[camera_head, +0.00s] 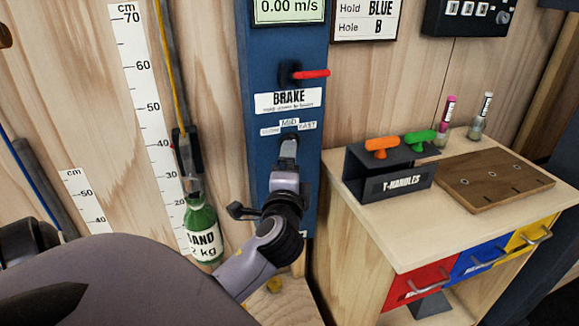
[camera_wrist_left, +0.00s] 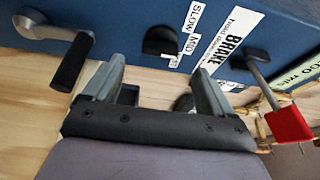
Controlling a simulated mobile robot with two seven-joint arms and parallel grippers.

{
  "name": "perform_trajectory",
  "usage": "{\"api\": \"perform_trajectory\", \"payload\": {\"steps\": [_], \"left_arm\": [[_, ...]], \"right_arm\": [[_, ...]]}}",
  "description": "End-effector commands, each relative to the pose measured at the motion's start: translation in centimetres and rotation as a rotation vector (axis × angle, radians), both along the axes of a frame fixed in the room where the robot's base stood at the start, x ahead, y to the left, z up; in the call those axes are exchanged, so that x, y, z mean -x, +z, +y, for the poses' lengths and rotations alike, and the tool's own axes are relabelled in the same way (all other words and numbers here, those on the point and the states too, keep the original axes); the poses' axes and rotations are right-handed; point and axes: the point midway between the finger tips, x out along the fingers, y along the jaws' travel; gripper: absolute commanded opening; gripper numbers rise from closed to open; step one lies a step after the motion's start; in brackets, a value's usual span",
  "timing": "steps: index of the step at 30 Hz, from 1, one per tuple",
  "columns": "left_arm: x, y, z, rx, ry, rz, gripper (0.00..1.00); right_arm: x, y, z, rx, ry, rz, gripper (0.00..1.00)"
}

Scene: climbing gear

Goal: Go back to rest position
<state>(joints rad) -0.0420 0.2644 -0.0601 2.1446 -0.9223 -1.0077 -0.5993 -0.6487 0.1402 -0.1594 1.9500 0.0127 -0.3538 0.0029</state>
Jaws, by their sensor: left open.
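My left arm comes in from the lower left, and its gripper (camera_head: 288,145) is in front of the blue brake panel (camera_head: 255,130). In the left wrist view the two fingers of this gripper (camera_wrist_left: 158,66) are apart with nothing between them. A black selector knob (camera_wrist_left: 161,41) by the SLOW and MID labels is just beyond the fingertips; I cannot tell whether they touch it. The red brake lever (camera_head: 312,74) sticks out to the right above the BRAKE label; it also shows in the left wrist view (camera_wrist_left: 288,123). My right gripper is not in view.
A crank with a black grip (camera_wrist_left: 72,62) is near the left finger. A green sand bottle (camera_head: 201,228) hangs left of the panel. At right, a wooden cabinet (camera_head: 350,240) carries a T-handle rack (camera_head: 365,178) and a brown board (camera_head: 490,180).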

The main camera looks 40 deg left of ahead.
Motion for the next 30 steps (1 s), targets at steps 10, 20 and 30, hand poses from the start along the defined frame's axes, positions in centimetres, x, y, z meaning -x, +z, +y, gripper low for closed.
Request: {"api": "perform_trajectory", "payload": {"steps": [10,20,30], "left_arm": [[0.0,-0.2,0.0,0.009,-0.001,0.001,0.85],[6.6,-11.2,-4.7,0.615,0.026,0.157,0.85],[19.0,-19.3,-14.1,1.301,0.241,0.458,0.85]], "right_arm": [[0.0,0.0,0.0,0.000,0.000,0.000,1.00],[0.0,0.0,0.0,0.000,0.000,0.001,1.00],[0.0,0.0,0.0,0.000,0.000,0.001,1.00]]}}
